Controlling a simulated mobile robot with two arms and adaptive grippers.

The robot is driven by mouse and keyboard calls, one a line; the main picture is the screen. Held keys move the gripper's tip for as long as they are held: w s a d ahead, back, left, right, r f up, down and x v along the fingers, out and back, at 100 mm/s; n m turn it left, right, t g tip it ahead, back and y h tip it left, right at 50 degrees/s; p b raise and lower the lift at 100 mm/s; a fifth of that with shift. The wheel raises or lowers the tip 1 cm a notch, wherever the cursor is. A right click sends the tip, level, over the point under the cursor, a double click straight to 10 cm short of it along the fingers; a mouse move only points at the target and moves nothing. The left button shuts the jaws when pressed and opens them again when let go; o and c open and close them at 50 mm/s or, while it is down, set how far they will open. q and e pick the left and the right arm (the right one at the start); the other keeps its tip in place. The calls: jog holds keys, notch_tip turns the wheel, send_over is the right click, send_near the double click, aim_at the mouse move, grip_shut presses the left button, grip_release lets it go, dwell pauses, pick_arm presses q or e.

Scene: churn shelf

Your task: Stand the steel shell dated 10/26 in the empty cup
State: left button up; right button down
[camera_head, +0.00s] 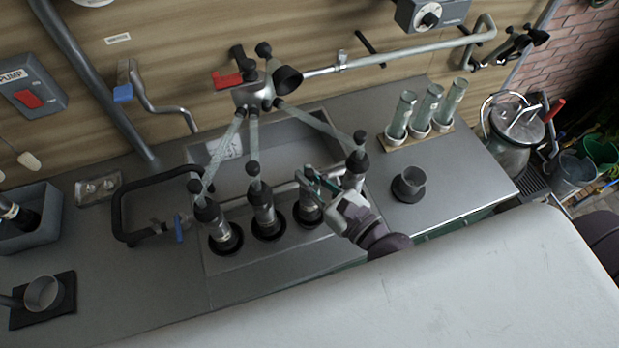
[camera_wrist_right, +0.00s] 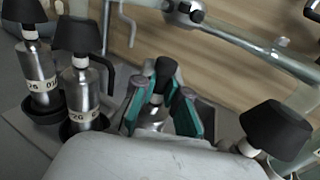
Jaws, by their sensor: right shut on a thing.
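My right gripper (camera_head: 314,182) is shut on the black top of a steel shell (camera_head: 308,207), which is upright at a black ring cup. The wrist view shows this black top (camera_wrist_right: 164,78) between my teal fingers. Two more steel shells (camera_head: 219,224) (camera_head: 264,216) stand upright in black cups to its left. I cannot tell which cup is empty. My left gripper is not in view.
A claw with hoses (camera_head: 256,92) hangs above the sink. A black bar handle (camera_head: 122,212) is on the left.

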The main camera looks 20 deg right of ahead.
jog(key=shift+f, duration=0.15)
jog(key=c, duration=1.7)
grip_release()
jog(key=shift+f, duration=0.1)
jog(key=o, duration=0.5)
